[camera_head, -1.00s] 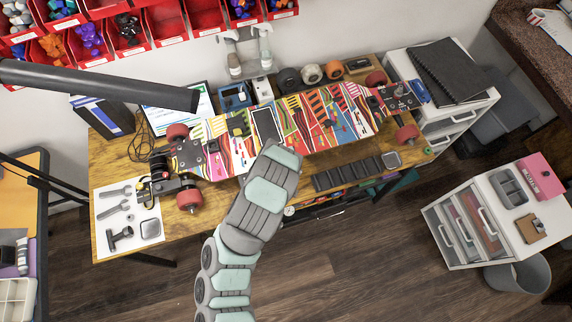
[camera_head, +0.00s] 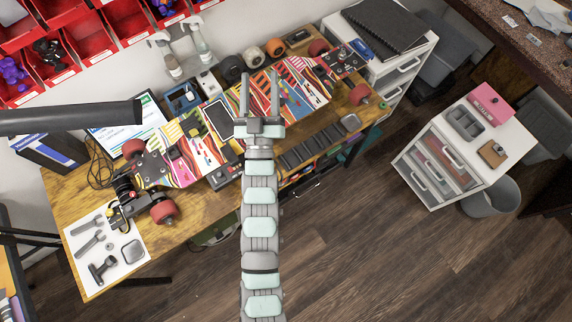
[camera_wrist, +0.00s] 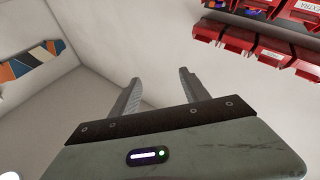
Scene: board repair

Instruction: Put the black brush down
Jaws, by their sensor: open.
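My gripper (camera_head: 260,76) is open, its two fingers apart with nothing between them. In the head view it extends over the middle of the long colorful skateboard (camera_head: 303,92) on the workbench. The wrist view also shows my gripper (camera_wrist: 158,77) empty, with its fingers pointing toward bare wall. I cannot make out a black brush for certain in either view. A small dark item (camera_head: 193,127) lies on the board's left part, too small to identify. My gripper and arm hide part of the board.
The wooden bench (camera_head: 72,195) holds a white tool mat (camera_head: 127,273) at left and a row of dark trays (camera_head: 310,146) along the front. Red bins (camera_head: 85,38) hang on the back wall. White drawer units (camera_head: 432,165) stand right. Floor in front is clear.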

